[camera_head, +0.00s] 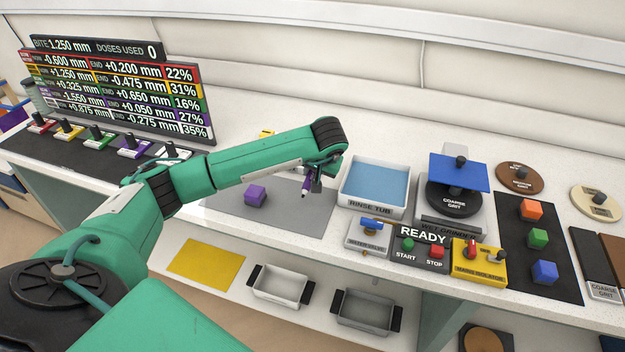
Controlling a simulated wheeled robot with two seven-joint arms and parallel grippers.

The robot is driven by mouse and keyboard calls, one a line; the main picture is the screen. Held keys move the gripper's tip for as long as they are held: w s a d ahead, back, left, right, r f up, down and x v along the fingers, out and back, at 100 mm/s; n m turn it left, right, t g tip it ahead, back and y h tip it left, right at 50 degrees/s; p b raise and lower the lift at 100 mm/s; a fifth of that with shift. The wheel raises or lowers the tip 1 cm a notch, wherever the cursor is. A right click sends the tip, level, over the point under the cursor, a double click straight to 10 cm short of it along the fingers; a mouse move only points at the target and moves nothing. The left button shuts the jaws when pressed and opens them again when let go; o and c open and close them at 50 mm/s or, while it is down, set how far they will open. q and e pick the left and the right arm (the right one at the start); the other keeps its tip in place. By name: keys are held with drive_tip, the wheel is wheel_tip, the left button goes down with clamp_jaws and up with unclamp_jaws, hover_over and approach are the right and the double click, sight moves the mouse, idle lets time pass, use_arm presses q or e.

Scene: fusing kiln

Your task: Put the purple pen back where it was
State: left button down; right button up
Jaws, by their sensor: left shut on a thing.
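The purple pen (306,186) is a short, dark purple stick with its tip pointing down. My left gripper (311,175) is shut on it and holds it over the right part of the grey mat (295,218). The pen looks a little above the mat, but I cannot tell the exact gap. My gripper and wrist partly hide the pen's upper end. My right gripper is not in view.
The rinse tub (373,211) stands just right of the pen. Coloured cubes sit on a black mat (535,265). A readout board (120,90) stands at left.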

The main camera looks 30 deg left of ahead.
use_arm(q)
wheel_tip(320, 180, down, 4)
drive_tip(key=shift+r+p, duration=0.1)
drive_tip(key=shift+p, duration=0.3)
drive_tip(key=shift+f, duration=0.2)
drive_tip(key=c, duration=1.3)
unclamp_jaws()
drive_tip(key=shift+s, duration=0.1)
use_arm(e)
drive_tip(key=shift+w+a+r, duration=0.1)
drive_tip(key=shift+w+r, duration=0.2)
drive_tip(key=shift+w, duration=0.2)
use_arm(q)
drive_tip(key=shift+d, duration=0.1)
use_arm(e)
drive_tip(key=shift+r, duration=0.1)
